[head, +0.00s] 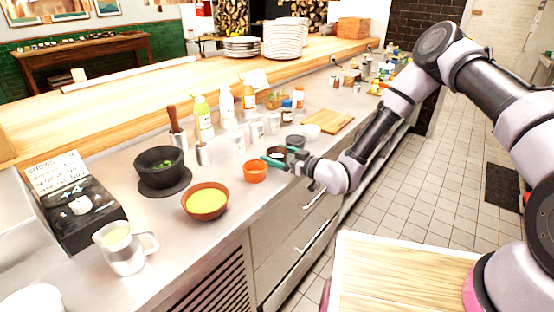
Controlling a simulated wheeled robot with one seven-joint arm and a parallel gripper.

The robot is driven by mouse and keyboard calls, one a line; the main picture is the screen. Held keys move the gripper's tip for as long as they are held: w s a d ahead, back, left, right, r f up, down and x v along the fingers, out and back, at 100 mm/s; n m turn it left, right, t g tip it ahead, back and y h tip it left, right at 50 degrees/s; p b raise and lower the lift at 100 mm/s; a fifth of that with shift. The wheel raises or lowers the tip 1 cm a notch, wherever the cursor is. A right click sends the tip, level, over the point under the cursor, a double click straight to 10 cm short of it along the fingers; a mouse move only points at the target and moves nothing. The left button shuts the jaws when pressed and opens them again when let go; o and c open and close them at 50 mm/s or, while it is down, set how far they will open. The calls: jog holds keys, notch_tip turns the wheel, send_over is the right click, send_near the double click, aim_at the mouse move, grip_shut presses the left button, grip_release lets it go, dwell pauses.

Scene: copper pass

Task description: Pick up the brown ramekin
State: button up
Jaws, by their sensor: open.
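My gripper (276,157) is in the head view, low over the counter's front part, with its teal fingers apart. A small dark round dish (278,154) shows between or just behind the fingers; it may be the brown ramekin, but it is partly hidden and too small to be sure of its colour or of any contact. A small orange ramekin (255,173) stands upright on the counter, just left of and nearer than the fingers. The fingers do not enclose it.
Bottles (203,118) stand behind. A grey bowl (295,141), white bowl (312,131) and wooden board (329,122) lie beyond my gripper.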

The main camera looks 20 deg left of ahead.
jog(key=c, duration=1.1)
jog(key=shift+r, duration=0.1)
